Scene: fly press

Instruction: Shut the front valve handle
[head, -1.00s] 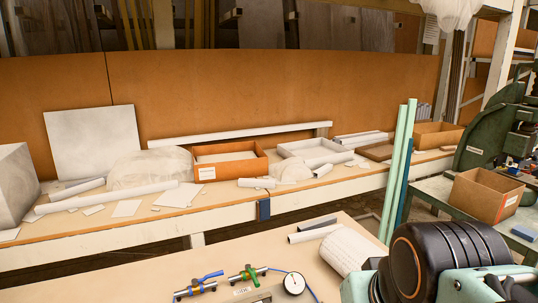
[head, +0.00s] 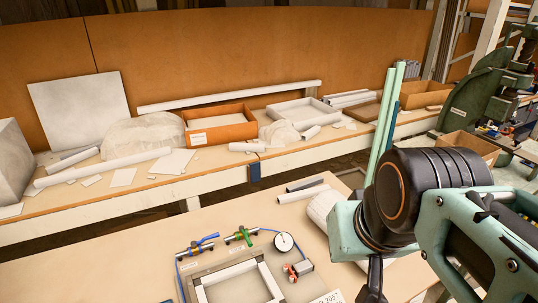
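On the near table, a valve with a blue handle (head: 206,240) and a valve with a green handle (head: 245,233) sit side by side at the back of a small panel assembly. A small red fitting (head: 293,273) shows at its right side. I cannot tell for sure which handle is the front one. My gripper (head: 373,286) is a dark shape at the bottom edge, right of the assembly and apart from it. Its tips are cut off, so its opening is hidden.
A round gauge (head: 284,242) and a white-grey frame (head: 238,284) belong to the assembly. Grey tubes (head: 304,190) and a white roll (head: 324,206) lie behind it, the roll partly hidden by my arm. Bare near table (head: 100,265) lies left. A cluttered bench (head: 220,180) stands behind.

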